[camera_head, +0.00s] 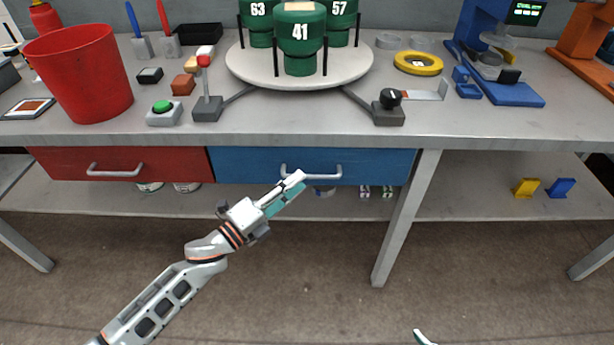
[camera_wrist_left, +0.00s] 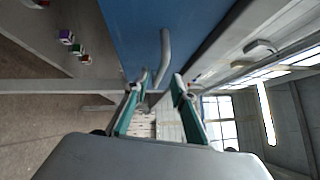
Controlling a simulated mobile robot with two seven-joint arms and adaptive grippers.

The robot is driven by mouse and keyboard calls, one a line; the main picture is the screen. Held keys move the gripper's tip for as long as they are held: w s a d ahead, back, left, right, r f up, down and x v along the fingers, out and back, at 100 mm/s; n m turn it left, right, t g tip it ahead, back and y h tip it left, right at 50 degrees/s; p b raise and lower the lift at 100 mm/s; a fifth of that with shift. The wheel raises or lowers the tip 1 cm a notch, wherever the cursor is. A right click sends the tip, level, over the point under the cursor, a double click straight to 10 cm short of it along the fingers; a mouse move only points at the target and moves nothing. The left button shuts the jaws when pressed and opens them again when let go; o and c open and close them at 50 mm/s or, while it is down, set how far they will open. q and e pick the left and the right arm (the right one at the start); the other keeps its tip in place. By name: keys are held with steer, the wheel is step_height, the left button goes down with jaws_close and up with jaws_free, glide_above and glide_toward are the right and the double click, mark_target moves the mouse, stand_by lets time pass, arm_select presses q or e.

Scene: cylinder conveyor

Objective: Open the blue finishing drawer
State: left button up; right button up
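The blue drawer (camera_head: 380,165) is under the table's front edge, right of the red drawer, and looks closed. Its grey bar handle (camera_head: 325,173) is on the front. My left gripper (camera_head: 294,186) is in front of the blue drawer, near the left end of the handle. In the left wrist view, the gripper (camera_wrist_left: 157,88) is open and empty, its two teal fingers apart. There the handle (camera_wrist_left: 164,55) lies ahead, roughly in line with the gap, against the blue front (camera_wrist_left: 135,35). Only a tip of my right gripper (camera_head: 424,337) shows at the bottom edge.
The red drawer (camera_head: 165,165) with its own handle is at the left. A table leg (camera_head: 408,215) stands right of the blue drawer. The lower shelf (camera_head: 460,205) holds small yellow and blue pieces. The tabletop (camera_head: 300,125) juts above the drawers. The floor in front is clear.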

arm_select(q)
steer(key=x, duration=0.3)
steer(key=shift+w+d+f, duration=0.1)
steer(key=shift+d, duration=0.1)
steer(key=shift+w+d, duration=0.2)
steer(key=shift+w, duration=0.05)
arm_select(e)
steer(key=shift+w+r, duration=0.1)
steer(key=shift+r, duration=0.05)
arm_select(q)
jaws_close()
arm_select(e)
steer(key=shift+f, duration=0.2)
steer(key=shift+f, duration=0.1)
